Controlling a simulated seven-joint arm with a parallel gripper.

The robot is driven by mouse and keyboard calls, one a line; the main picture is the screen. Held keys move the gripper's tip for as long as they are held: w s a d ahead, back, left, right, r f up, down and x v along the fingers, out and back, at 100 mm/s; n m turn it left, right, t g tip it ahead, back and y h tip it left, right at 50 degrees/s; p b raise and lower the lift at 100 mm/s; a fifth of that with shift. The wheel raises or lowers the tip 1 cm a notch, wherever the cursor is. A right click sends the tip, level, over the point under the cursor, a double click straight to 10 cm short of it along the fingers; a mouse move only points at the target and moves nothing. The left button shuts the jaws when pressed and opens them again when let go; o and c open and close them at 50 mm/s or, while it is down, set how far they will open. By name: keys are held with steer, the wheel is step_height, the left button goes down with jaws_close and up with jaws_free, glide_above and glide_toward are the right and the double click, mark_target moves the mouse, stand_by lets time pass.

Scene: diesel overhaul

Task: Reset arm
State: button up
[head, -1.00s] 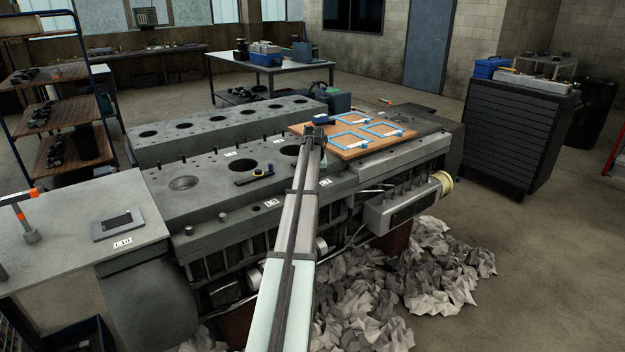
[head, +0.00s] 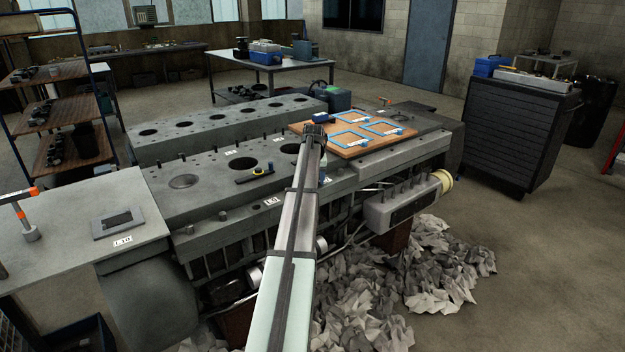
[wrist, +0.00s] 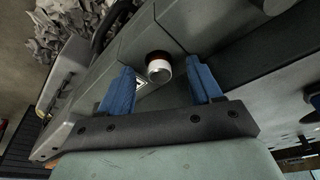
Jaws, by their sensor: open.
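My gripper shows in the wrist view (wrist: 160,92) with its two blue fingers spread apart. A round white and dark red part (wrist: 159,68) shows beyond the gap between the fingers, and I cannot tell how far away it is. Nothing is held between the fingers. In the head view my arm reaches forward over the engine block (head: 212,170). Its far end is near the wooden board (head: 345,153) with blue-edged frames, and the fingers cannot be made out there.
A grey bench (head: 75,235) with a labelled plate (head: 117,222) stands at the left. A black and yellow tool (head: 254,174) lies on the block. Crumpled sheets (head: 440,270) cover the floor below. A dark drawer cabinet (head: 515,130) stands at the right, with open floor before it.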

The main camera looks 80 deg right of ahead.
steer(key=shift+o, duration=0.7)
steer(key=shift+w+r, duration=0.1)
steer(key=shift+d+r, duration=0.2)
steer(key=shift+r, duration=2.15)
steer(key=shift+v, duration=1.1)
